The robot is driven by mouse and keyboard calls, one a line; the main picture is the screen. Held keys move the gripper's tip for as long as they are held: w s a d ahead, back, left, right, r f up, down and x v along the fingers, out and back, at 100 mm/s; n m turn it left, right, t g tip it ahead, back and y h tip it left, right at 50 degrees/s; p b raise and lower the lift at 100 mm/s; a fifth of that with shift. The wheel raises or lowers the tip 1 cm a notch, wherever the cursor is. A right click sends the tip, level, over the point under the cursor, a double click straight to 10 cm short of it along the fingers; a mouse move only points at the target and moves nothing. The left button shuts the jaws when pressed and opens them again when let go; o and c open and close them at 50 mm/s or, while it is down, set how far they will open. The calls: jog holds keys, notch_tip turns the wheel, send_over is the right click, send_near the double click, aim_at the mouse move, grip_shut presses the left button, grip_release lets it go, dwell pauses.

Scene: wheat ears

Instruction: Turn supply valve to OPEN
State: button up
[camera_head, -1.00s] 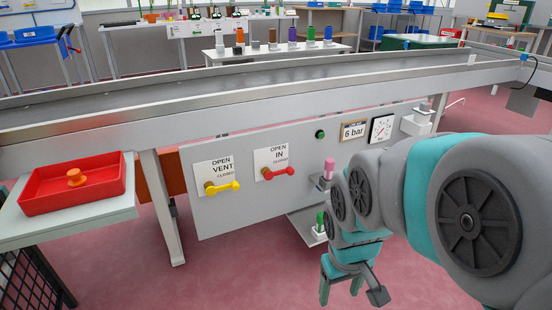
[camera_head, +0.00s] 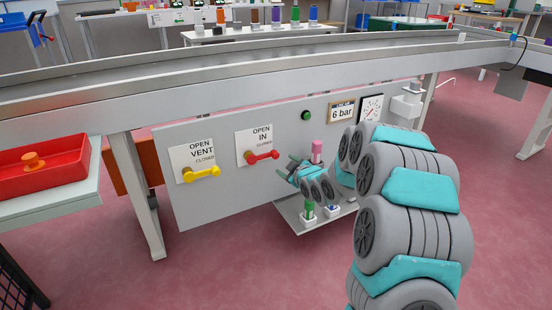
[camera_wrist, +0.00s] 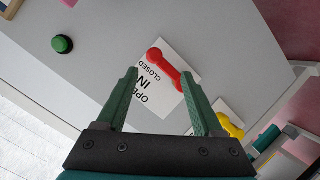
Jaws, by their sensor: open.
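The red valve handle (camera_head: 263,156) sits on the grey panel beside a white label (camera_head: 258,138) reading OPEN, IN and CLOSED. It points right, on the CLOSED side. My gripper (camera_head: 291,169) is open and empty, just right of and slightly below the red handle's end. In the wrist view the red handle (camera_wrist: 167,65) lies ahead of the fingertips of my gripper (camera_wrist: 160,77), its outer end close to the right fingertip. I cannot tell whether they touch. The IN label (camera_wrist: 154,84) shows between the fingers.
The yellow VENT handle (camera_head: 203,172) is left of the red one, also pointing right. A green button (camera_head: 306,115), a 6 bar sign (camera_head: 341,112) and a gauge (camera_head: 370,109) are on the panel's right. A low shelf (camera_head: 290,218) with a green item (camera_head: 309,209) is below.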

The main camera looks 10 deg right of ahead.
aim_at(277, 157)
jog(key=w+f+t+y, duration=0.1)
jog(key=w+f+n+t+b, duration=0.1)
jog(key=w, duration=0.1)
jog(key=w+f+n+t+y, duration=0.1)
jog(key=shift+w+d+f+y, duration=0.1)
jog(key=shift+w+d+y, duration=0.05)
jog(key=shift+w+y, duration=0.2)
jog(key=shift+w, duration=0.45)
jog(key=shift+b+x, duration=0.45)
jog(key=shift+x, duration=3.1)
jog(key=shift+c, duration=0.2)
grip_shut()
jog(key=shift+r, duration=0.3)
